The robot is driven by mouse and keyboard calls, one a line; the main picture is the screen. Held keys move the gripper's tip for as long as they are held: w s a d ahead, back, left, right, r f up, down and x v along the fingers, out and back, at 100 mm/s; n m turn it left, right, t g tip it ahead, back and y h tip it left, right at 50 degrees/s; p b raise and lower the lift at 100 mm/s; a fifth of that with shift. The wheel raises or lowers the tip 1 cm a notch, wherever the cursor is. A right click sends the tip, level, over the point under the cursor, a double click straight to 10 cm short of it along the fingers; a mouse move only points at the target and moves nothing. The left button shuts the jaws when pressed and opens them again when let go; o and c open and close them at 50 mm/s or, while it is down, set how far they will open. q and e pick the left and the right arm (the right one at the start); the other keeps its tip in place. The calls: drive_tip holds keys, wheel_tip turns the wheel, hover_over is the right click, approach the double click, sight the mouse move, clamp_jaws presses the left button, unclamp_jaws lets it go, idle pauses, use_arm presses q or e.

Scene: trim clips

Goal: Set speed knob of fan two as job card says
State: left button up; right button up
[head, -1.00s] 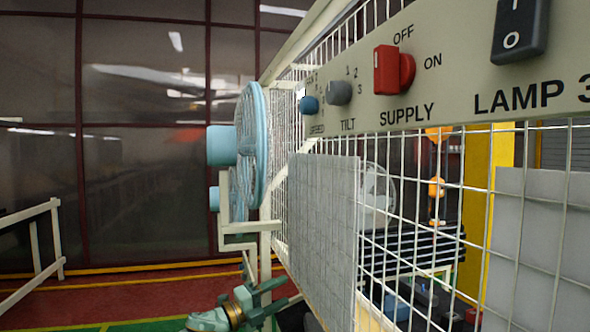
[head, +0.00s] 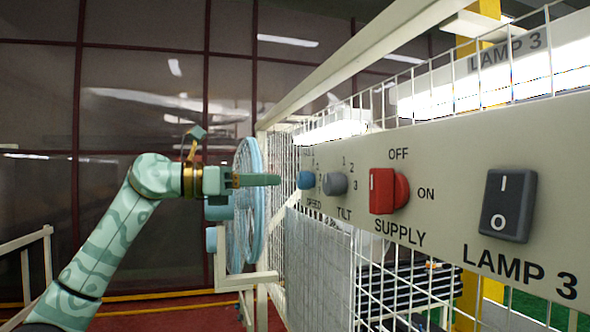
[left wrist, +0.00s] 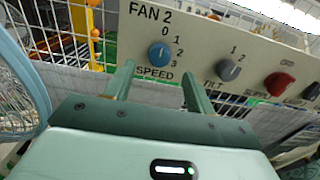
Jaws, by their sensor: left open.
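The blue speed knob (head: 304,180) of fan two sits on the beige control panel (head: 440,215). It also shows in the left wrist view (left wrist: 159,54), under the "FAN 2" label, with 0, 1, 2, 3 around it and "SPEED" below. I cannot tell surely where its pointer stands. My left gripper (head: 279,180) is level with the knob, just left of it, and points at the panel. In the left wrist view its fingers (left wrist: 157,70) are apart, with the knob showing between and beyond their tips. They do not visibly touch it. No job card is in view.
Right of the speed knob are the grey tilt knob (head: 334,184), the red supply switch (head: 388,190) and the black lamp 3 rocker (head: 508,206). A light-blue fan (head: 247,205) stands close beneath and behind my left gripper. White wire mesh (head: 330,255) lies below the panel.

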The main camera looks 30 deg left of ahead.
sight(299, 178)
use_arm(q)
drive_tip(key=p+x, duration=0.1)
drive_tip(key=x, duration=0.5)
drive_tip(key=shift+p, duration=0.4)
drive_tip(key=shift+w+d, duration=0.25)
drive_tip(key=shift+w, duration=0.1)
drive_tip(key=c, duration=1)
